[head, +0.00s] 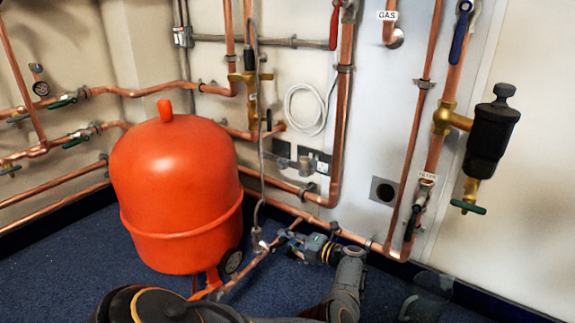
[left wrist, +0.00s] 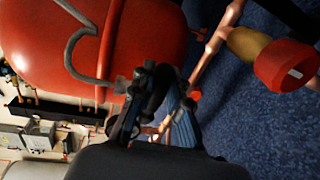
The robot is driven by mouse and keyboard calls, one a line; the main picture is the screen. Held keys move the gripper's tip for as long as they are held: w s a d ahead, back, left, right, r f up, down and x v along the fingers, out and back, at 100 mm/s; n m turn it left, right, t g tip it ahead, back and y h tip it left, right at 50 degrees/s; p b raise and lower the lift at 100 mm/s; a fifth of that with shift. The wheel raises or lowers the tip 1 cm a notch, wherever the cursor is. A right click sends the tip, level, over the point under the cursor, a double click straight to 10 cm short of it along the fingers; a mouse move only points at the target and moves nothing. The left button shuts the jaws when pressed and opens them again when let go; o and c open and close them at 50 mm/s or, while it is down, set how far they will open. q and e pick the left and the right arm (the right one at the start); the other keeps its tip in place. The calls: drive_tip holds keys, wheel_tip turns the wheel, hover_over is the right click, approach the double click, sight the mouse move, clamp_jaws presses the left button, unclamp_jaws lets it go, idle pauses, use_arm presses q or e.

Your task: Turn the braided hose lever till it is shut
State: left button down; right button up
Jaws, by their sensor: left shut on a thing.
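The grey braided hose (head: 257,130) hangs down beside the red vessel (head: 175,190) and ends at a small valve fitting (head: 258,238) on the low copper pipe. My left gripper (head: 278,241) is at this fitting, reaching in from the right. Its fingers are shut on what I take to be the braided hose lever, which they mostly hide; the lever's angle cannot be read. In the left wrist view my left gripper (left wrist: 155,112) is close to the copper pipe (left wrist: 212,50), with the red vessel (left wrist: 130,35) behind. My right gripper is not in view.
Copper pipes run along the wall and low above the blue carpet (head: 80,245). A black air vent (head: 492,135) with a green handle stands at the right. A red-capped brass fitting (left wrist: 285,65) is at the right in the left wrist view. Some carpet left of the vessel is clear.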

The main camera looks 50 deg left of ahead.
use_arm(q)
drive_tip(key=shift+d+f+m, duration=0.15)
drive_tip(key=shift+f+m, duration=0.25)
drive_tip(key=shift+m, duration=0.1)
drive_tip(key=shift+f+b, duration=0.1)
drive_tip(key=shift+b, duration=0.2)
drive_tip(key=c, duration=1.3)
unclamp_jaws()
drive_tip(key=shift+w, duration=0.1)
drive_tip(key=v, duration=1.2)
